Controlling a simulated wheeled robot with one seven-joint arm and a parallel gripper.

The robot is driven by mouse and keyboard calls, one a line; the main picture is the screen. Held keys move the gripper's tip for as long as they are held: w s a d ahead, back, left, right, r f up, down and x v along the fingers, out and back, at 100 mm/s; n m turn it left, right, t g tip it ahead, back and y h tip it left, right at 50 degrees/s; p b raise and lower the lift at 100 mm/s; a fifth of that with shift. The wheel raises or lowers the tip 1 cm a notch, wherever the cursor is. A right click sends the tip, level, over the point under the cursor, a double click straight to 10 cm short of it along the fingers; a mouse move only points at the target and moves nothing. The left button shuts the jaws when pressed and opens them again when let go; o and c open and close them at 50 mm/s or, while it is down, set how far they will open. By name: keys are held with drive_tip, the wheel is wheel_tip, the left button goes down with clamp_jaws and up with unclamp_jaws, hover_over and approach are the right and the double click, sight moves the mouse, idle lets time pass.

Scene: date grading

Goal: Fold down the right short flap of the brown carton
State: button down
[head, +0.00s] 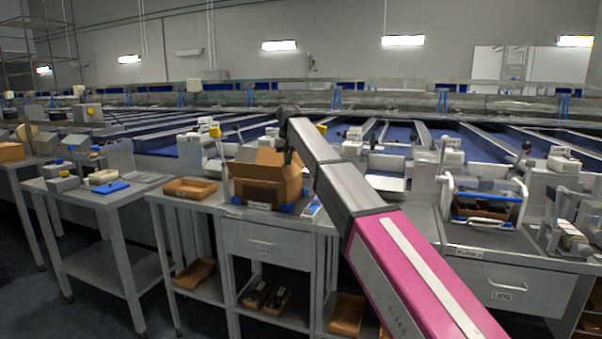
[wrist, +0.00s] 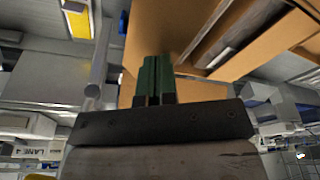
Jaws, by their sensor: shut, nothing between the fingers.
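The brown carton (head: 262,192) stands on the workbench in the head view, with cardboard flaps raised around its open top. My gripper (head: 288,158) points down at the carton's upper right part, and my arm hides some of that side. In the wrist view my green fingers (wrist: 154,78) are together with nothing between them. A broad brown cardboard panel (wrist: 170,25) lies close in front of the fingertips, and the carton's edges and opening show to the right. I cannot tell whether the fingers touch the panel, or which flap it is.
A shallow brown tray (head: 190,188) sits left of the carton. Blue pieces (head: 286,208) are at the carton's base. A white-framed tote (head: 485,207) stands on the bench at right. My arm crosses the bench between carton and tote.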

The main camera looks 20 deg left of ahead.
sight(286, 168)
drive_tip(key=shift+a, duration=0.4)
drive_tip(key=shift+f, duration=0.15)
drive_tip(key=shift+f, duration=1.95)
drive_tip(key=shift+r, duration=0.1)
drive_tip(key=shift+r, duration=5.55)
